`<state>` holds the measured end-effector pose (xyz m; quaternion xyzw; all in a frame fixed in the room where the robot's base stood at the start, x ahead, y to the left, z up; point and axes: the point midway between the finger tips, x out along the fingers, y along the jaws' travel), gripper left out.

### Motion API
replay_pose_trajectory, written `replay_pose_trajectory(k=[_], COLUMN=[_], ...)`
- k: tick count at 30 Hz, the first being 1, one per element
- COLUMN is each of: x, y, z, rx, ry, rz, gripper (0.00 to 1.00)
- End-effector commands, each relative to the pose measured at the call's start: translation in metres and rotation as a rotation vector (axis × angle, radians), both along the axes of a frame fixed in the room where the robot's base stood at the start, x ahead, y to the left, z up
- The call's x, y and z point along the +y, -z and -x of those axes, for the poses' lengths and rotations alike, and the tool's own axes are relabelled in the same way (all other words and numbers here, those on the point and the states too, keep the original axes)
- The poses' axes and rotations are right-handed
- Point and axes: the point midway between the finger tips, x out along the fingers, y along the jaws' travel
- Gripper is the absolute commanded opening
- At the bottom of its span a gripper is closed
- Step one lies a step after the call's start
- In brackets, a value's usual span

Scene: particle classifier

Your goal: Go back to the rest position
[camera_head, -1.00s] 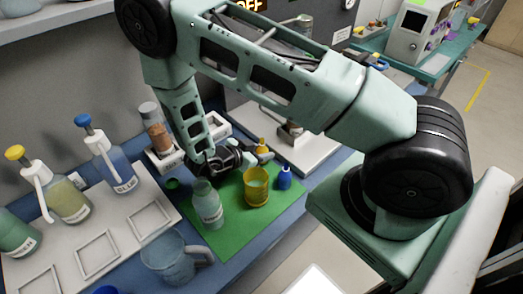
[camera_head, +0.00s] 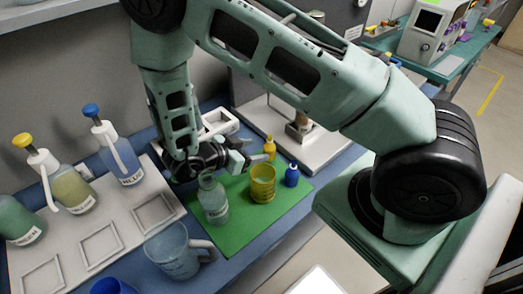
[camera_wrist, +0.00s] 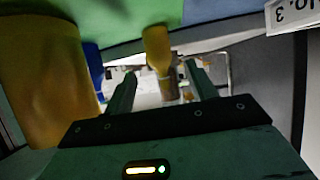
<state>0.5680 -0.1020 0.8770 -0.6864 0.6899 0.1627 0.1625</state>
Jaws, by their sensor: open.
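My gripper (camera_head: 247,154) is open and empty, low over the back edge of the green mat (camera_head: 240,230) in the head view. In the wrist view my gripper (camera_wrist: 162,84) has its two fingers apart, with a small yellow bottle (camera_wrist: 158,50) showing between and beyond them. That yellow bottle (camera_head: 269,147) stands just right of the fingertips in the head view. A clear labelled bottle (camera_head: 213,203) stands in front of my wrist.
A yellow cup (camera_head: 262,186) and a small blue bottle (camera_head: 292,176) stand on the mat. A clear mug (camera_head: 176,255) stands in front. Pump bottles (camera_head: 68,187) stand on a white tray (camera_head: 70,236) at left. A white-based stand (camera_head: 315,148) is behind.

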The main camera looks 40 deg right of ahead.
Motion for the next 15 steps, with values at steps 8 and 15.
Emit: replay_pose_trajectory(k=[8, 15], x=[0.0061, 0.0058], y=[-0.0033, -0.0031], z=[0.0003, 0.0003], rx=[0.001, 0.001], ry=[0.0, 0.0], rz=[0.0, 0.0], gripper=[0.56, 0.56])
